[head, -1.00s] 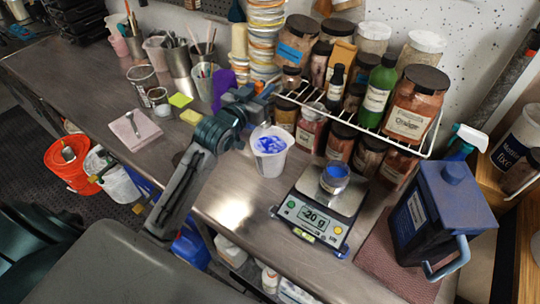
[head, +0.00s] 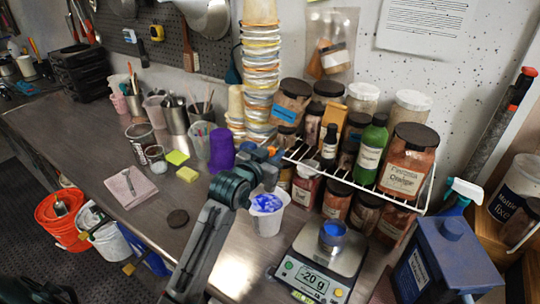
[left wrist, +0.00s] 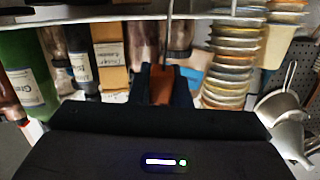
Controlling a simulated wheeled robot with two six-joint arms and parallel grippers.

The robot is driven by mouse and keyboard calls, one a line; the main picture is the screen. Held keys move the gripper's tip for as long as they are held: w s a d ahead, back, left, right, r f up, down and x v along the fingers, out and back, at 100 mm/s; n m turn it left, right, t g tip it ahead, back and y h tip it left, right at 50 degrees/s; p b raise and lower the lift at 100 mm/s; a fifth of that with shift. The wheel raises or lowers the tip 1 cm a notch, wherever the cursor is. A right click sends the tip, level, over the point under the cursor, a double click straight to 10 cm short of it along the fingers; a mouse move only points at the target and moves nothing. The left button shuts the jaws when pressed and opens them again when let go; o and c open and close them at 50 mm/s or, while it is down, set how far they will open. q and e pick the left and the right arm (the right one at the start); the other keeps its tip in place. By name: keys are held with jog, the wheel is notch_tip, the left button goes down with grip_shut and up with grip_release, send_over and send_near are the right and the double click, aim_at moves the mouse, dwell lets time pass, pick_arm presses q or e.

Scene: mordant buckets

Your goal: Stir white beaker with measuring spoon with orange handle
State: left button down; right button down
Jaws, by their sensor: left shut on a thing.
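The white beaker (head: 267,222) stands upright on the metal bench, with blue stuff on its inside and floor. My left gripper (head: 270,155) is just above and behind its rim in the head view. It is shut on the orange handle of the measuring spoon (left wrist: 160,86), which shows between the fingers in the left wrist view. A thin metal shaft runs up from the handle in that view. The spoon's bowl is not visible, and I cannot tell whether it is inside the beaker. My right gripper is not in view.
A scale (head: 317,262) reading -20 g holds a small jar (head: 332,236) of blue, right of the beaker. A wire rack (head: 355,184) with jars and bottles stands close behind. A purple cup (head: 221,149) is left of the gripper.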

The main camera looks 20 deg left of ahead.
pick_arm(q)
notch_tip(320, 180, down, 10)
jog(key=b, duration=0.5)
jog(key=shift+s+a, duration=0.35)
jog(key=shift+s, duration=0.1)
jog(key=shift+f, duration=0.1)
jog(key=shift+d, duration=0.1)
